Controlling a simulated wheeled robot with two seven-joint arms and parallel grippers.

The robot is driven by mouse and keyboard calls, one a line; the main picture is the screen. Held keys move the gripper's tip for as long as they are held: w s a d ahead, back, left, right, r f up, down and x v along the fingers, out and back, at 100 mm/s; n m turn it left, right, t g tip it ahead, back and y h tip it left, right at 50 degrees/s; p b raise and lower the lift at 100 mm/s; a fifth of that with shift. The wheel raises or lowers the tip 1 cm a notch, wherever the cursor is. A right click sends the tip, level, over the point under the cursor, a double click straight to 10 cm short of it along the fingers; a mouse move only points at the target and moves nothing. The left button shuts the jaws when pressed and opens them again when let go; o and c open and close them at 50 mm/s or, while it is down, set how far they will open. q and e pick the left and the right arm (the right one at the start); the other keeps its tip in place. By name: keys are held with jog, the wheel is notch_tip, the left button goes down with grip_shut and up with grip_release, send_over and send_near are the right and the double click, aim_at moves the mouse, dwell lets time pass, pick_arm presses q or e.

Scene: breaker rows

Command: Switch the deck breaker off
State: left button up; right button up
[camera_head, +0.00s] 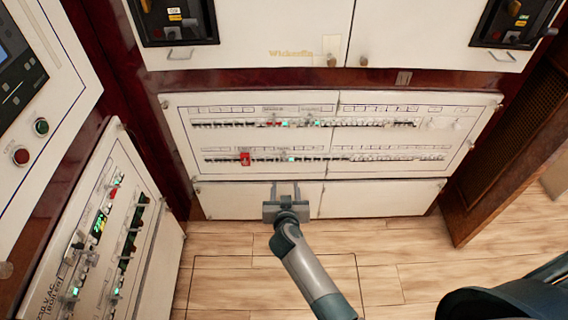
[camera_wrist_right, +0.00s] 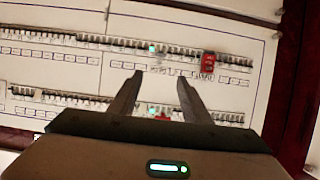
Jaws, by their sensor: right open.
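The breaker panel (camera_head: 330,170) is a white board with an upper breaker row (camera_head: 300,123) and a lower breaker row (camera_head: 325,157). The labels are too small to read, so I cannot tell which switch is the deck breaker. My right gripper (camera_head: 284,188) is open and empty, in front of the panel just below the lower row in the head view. In the right wrist view, where the panel appears upside down, its fingers (camera_wrist_right: 159,80) point toward the lower row (camera_wrist_right: 110,45), near a lit green light (camera_wrist_right: 152,48). My left gripper is out of view.
A red block (camera_head: 245,159) sits on the lower row, left of the green light; it also shows in the wrist view (camera_wrist_right: 208,62). Another switch panel (camera_head: 105,235) stands at the left. White cabinet doors (camera_head: 265,35) are above. The wooden floor (camera_head: 400,265) is clear.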

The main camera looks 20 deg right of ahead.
pick_arm(q)
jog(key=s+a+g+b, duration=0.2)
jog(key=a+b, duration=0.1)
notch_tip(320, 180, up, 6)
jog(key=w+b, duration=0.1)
jog(key=b, duration=0.1)
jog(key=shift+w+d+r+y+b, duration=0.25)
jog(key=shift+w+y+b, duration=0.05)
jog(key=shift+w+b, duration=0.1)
pick_arm(e)
jog(key=x, duration=1.7)
jog(key=shift+f, duration=0.1)
jog(key=c, duration=1.1)
jog(key=shift+o, duration=0.3)
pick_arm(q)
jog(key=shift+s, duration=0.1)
pick_arm(e)
jog(key=shift+f, duration=0.1)
